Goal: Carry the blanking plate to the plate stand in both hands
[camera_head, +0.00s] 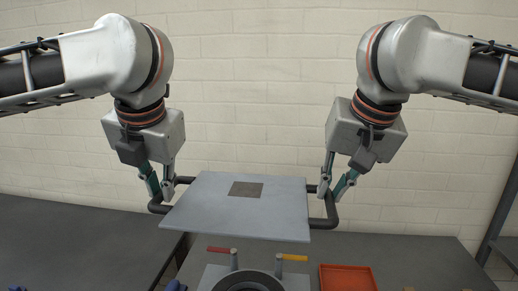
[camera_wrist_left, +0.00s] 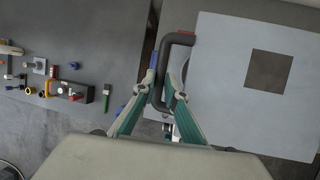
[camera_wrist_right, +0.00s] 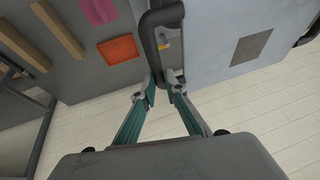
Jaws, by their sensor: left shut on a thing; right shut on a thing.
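The blanking plate (camera_head: 225,213) is a flat pale grey-blue square with a dark brown square patch on top and a dark bar handle on each side. It is held in the air above the benches. My left gripper (camera_head: 160,194) is shut on the plate's left handle (camera_wrist_left: 164,62). My right gripper (camera_head: 331,195) is shut on the right handle (camera_wrist_right: 149,41). The plate also shows in the left wrist view (camera_wrist_left: 225,85) and the right wrist view (camera_wrist_right: 212,62). I cannot make out the plate stand for certain.
Below the plate is a fixture with a dark round ring (camera_head: 248,281) and two upright levers, one red-tipped, one yellow-tipped. An orange tray (camera_head: 347,278) stands to its right. Several small parts lie on the left bench (camera_wrist_left: 85,30). A pale brick wall (camera_head: 260,120) is behind.

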